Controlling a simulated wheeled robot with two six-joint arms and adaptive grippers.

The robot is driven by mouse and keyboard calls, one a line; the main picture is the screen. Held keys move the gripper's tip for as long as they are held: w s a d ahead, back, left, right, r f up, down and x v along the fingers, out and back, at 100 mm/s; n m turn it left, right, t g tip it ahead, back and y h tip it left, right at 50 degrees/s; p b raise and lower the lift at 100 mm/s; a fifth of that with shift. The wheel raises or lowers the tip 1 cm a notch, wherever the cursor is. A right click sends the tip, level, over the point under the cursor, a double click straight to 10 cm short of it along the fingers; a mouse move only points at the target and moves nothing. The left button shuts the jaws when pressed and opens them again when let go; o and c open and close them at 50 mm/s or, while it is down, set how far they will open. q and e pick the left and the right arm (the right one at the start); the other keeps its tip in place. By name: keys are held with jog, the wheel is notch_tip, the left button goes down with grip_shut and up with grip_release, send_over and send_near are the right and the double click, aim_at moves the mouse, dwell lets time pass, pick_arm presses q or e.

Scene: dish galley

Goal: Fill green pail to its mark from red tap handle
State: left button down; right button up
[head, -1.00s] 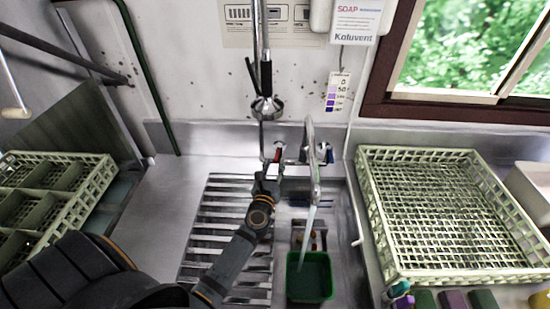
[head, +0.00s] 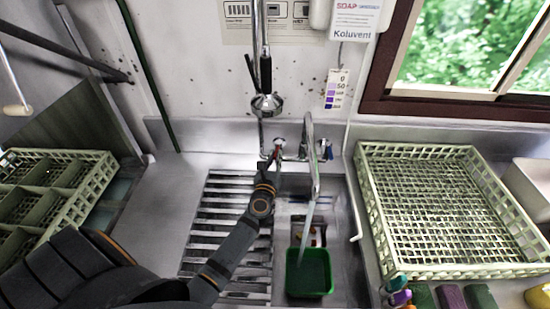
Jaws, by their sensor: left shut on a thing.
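The green pail (head: 309,285) stands in the sink basin under the spout (head: 316,165). A pale stream of water (head: 307,230) runs from the spout into it. The pail looks part filled with dark green-looking water; I cannot make out its mark or the exact level. The red tap handle (head: 277,151) is on the wall tap, left of the spout. My left gripper (head: 273,160) is shut on the red tap handle and partly covers it. My right gripper is out of view.
A blue tap handle (head: 328,151) is right of the spout. A spray head (head: 265,104) hangs above. A slatted drainer (head: 225,240) lies left of the basin. Pale racks stand at left (head: 90,197) and right (head: 365,205). Sponges (head: 452,298) lie at front right.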

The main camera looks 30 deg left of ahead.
pick_arm(q)
jog(key=n+y, duration=0.1)
jog(key=d+n+g+y+b, duration=0.1)
jog(key=y, duration=0.1)
jog(key=shift+w, duration=0.2)
jog(key=c, duration=1.4)
grip_release()
jog(key=shift+d, duration=0.1)
jog(key=shift+o, duration=0.2)
jog(key=shift+r, duration=0.35)
notch_tip(320, 180, up, 9)
jog(key=shift+r, duration=0.15)
